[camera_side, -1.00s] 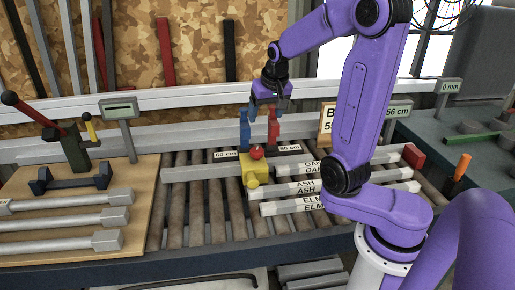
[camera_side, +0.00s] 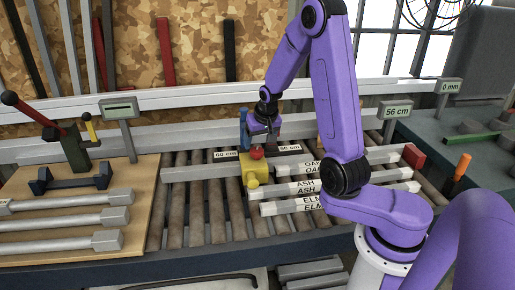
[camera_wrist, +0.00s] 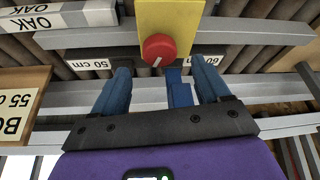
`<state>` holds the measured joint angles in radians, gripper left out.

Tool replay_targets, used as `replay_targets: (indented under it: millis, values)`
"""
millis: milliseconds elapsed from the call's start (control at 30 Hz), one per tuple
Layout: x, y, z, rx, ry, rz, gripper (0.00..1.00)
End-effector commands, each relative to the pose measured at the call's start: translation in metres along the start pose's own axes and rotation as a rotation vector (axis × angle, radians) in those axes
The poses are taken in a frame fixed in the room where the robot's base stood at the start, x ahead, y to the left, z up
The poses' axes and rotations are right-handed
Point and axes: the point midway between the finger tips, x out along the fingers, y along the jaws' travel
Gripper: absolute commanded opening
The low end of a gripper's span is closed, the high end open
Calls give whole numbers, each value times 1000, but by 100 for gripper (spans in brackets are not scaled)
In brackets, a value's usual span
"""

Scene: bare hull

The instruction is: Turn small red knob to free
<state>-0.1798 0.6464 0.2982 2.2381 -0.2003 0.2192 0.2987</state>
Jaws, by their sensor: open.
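The small red knob (camera_side: 257,153) sits on the yellow block (camera_side: 249,171) on the rail. In the wrist view the red knob (camera_wrist: 159,47) shows a short white mark near its lower edge, on the yellow block (camera_wrist: 178,14). My gripper (camera_side: 262,141) is just above and behind the knob in the side view. In the wrist view my gripper (camera_wrist: 160,68) is open, with one blue finger on each side below the knob. The fingers hold nothing, and I cannot tell whether they touch the knob.
A blue upright piece (camera_side: 243,130) stands behind the block. Labelled bars (camera_side: 292,188) lie on rollers to the right. A board with grey bars (camera_side: 65,220) is at left.

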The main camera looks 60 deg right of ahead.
Motion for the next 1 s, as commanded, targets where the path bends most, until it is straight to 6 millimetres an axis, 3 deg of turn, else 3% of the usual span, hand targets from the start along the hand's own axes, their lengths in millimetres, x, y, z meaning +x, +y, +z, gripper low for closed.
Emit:
replay_targets:
  millis: [333,800,833,1000]
  values:
    - [38,0,1,1,-2,0,76]
    - [46,0,0,0,1,-1,76]
    - [46,0,0,0,0,-1,72]
    - [46,0,0,0,0,-1,19]
